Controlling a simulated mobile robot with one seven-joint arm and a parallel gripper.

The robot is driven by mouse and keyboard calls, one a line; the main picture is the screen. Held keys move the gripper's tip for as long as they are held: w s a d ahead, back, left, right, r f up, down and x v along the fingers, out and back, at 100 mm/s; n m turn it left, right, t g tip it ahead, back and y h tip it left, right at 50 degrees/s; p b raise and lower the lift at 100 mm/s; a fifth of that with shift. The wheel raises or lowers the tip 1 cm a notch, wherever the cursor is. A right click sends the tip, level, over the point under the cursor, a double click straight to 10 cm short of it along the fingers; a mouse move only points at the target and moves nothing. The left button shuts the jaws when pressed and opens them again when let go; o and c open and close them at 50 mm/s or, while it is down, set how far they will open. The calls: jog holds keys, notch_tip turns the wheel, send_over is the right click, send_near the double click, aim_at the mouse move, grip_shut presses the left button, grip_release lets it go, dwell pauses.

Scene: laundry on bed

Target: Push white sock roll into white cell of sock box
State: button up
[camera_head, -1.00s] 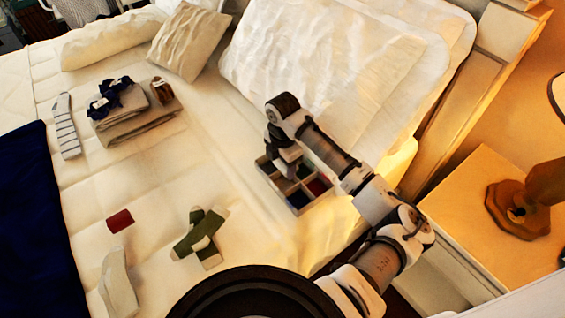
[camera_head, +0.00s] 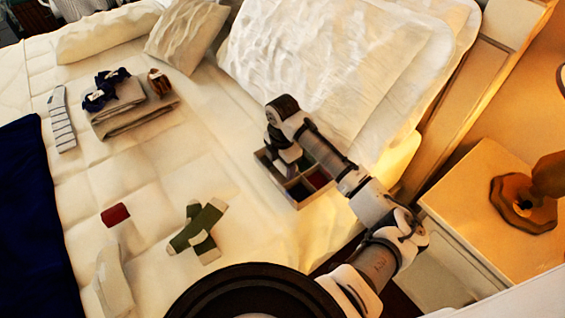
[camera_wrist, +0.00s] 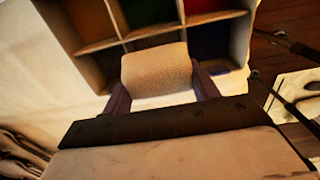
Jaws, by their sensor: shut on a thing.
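My gripper (camera_wrist: 160,88) is shut on the white sock roll (camera_wrist: 157,66), with one finger on each side of it. The roll looks cream in the wrist view and covers part of a cell on the near side of the sock box (camera_wrist: 242,45). I cannot tell how deep it sits or what colour that cell is. In the head view my gripper (camera_head: 287,160) is over the left part of the sock box (camera_head: 297,204) and hides the roll. Green, red and blue cells show in the wrist view.
A red roll (camera_head: 116,214), crossed green and white socks (camera_head: 203,230), a pale sock (camera_head: 113,285) and a striped sock (camera_head: 62,122) lie on the bed. Folded laundry (camera_head: 135,108) lies farther back. Pillows (camera_head: 330,60) rise beyond the box. A nightstand (camera_head: 485,200) stands right.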

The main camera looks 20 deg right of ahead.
jog(key=shift+f+b, duration=0.55)
jog(key=shift+f, duration=0.2)
jog(key=shift+r, duration=0.1)
dwell(0.5)
jog(key=o, duration=1)
jog(key=shift+o, duration=0.2)
jog(key=shift+r, duration=0.1)
notch_tip(320, 180, up, 14)
jog(key=b, duration=0.1)
jog(key=shift+b, duration=0.35)
jog(key=shift+f, duration=0.2)
